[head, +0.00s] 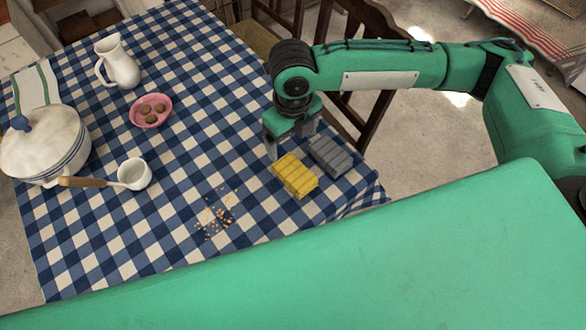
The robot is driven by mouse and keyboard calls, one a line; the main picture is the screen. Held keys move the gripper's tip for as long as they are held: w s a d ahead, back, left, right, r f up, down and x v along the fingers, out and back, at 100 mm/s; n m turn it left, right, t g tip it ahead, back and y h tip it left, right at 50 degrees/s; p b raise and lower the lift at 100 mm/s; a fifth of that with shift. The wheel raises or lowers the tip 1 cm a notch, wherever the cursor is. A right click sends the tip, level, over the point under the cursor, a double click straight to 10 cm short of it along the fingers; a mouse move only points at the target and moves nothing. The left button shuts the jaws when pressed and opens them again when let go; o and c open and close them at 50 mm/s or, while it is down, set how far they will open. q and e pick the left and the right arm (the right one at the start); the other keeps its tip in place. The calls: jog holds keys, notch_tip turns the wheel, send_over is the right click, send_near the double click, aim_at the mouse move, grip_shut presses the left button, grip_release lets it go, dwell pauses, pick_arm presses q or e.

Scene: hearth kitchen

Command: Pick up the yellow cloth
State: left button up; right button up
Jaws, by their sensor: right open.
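The yellow cloth (294,176) lies folded on the blue-and-white checked tablecloth (200,205), near the table's right corner. My right gripper (289,140) is open and points down just behind the yellow cloth. One finger shows at the left and another at the right. No cloth shows between them, and I cannot tell the exact height above the table. A folded grey cloth (330,156) lies close beside the yellow one on the right, partly near the right finger. My left gripper is not in the picture.
Crumbs (216,216) are scattered left of the yellow cloth. A wooden chair (345,60) is behind the table.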

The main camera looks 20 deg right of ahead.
send_over(291, 168)
notch_tip(291, 168, down, 8)
jog(key=shift+s+d, duration=0.15)
jog(key=shift+f+p, duration=0.4)
jog(key=shift+f, duration=2.25)
jog(key=c, duration=1.1)
jog(key=shift+o, duration=0.2)
jog(key=shift+a+r, duration=0.1)
jog(key=shift+a, duration=0.1)
notch_tip(291, 168, up, 20)
jog(key=shift+o, duration=0.4)
